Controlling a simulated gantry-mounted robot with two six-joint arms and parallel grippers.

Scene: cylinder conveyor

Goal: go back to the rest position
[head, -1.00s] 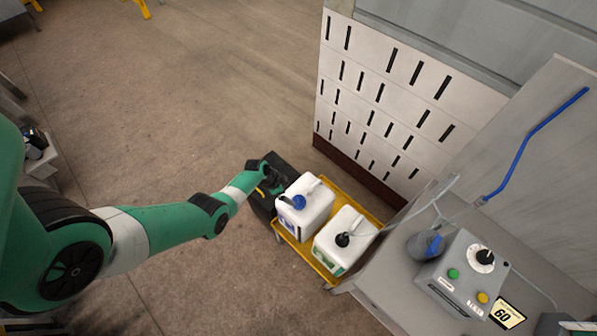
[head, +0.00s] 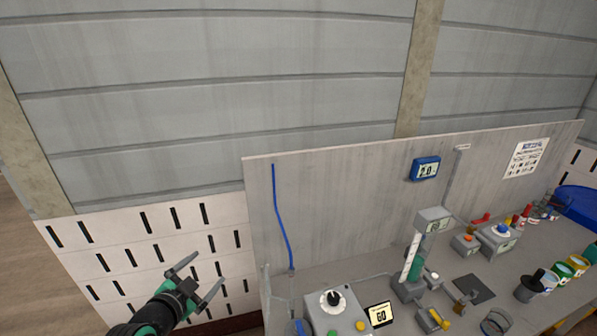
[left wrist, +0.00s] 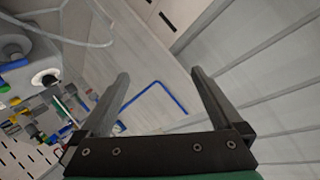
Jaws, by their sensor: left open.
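My left gripper (head: 194,281) shows at the lower left of the head view, in front of the white slotted wall panel. Its two fingers are spread apart with nothing between them. In the left wrist view, the open fingers (left wrist: 160,95) point toward the grey back panel and the blue tube, with an empty gap. My right gripper is not in view.
A workbench (head: 440,285) with a grey back panel (head: 350,205) stands to the right. It carries a control box (head: 340,312) with a black knob, a small display (head: 380,314) reading 60, a stand with a green cylinder (head: 415,262), and several cups and bottles. A blue tube (head: 281,225) runs down the panel.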

